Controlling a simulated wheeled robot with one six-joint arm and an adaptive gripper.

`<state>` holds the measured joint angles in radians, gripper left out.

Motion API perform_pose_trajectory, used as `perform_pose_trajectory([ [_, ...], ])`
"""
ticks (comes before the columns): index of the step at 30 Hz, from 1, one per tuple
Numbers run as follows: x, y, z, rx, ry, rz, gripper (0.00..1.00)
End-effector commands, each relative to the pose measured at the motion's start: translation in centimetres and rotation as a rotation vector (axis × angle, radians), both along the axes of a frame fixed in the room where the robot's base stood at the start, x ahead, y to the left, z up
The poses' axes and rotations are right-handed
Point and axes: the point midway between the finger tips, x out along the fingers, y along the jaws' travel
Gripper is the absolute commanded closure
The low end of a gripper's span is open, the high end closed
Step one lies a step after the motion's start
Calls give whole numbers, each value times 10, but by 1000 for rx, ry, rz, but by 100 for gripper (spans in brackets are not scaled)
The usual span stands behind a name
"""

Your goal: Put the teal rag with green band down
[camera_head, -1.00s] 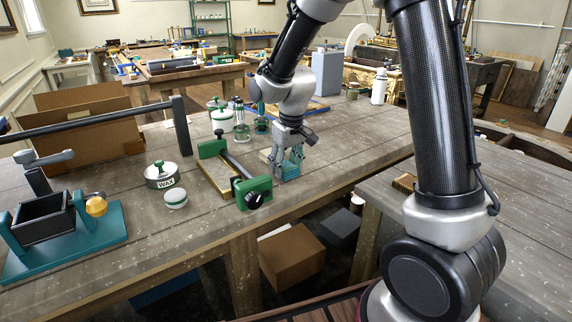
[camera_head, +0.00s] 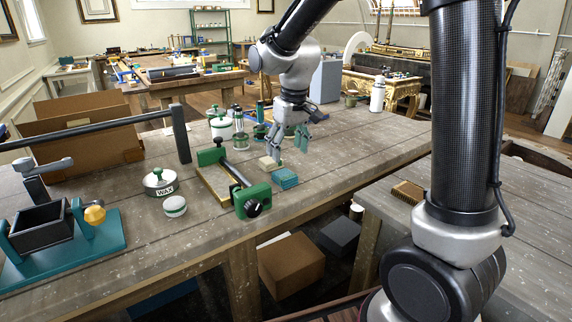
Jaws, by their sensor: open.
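The teal rag (camera_head: 284,178) lies folded on the wooden workbench (camera_head: 340,165), near its front edge, just right of the green-ended clamp. A green band cannot be made out at this size. My gripper (camera_head: 290,152) is open and empty, above and behind the rag and apart from it. Its fingers point down, with teal-grey pads. A small beige block (camera_head: 268,163) lies on the bench just behind and left of the rag, close to the gripper's left finger.
The green-ended clamp (camera_head: 251,201) stands left of the rag. A wax tin (camera_head: 160,181) and a white-and-green jar (camera_head: 174,206) are further left. Green-topped bottles (camera_head: 240,135) stand behind. A white bottle (camera_head: 378,95) stands at the far right. The bench's right half is largely clear.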

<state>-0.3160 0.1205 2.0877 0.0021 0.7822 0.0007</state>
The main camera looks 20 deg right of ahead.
Motion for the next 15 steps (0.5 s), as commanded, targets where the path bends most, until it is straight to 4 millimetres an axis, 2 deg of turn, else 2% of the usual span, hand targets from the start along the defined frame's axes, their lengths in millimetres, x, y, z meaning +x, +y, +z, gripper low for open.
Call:
perform_pose_trajectory([
  [1, -1, 0, 10, 1, -4, 0, 29],
  [6, -4, -1, 31, 1, -2, 0, 29],
  [12, -6, -3, 37, 1, -2, -2, 29],
  [15, -18, -15, 47, 5, -15, -20, 29],
])
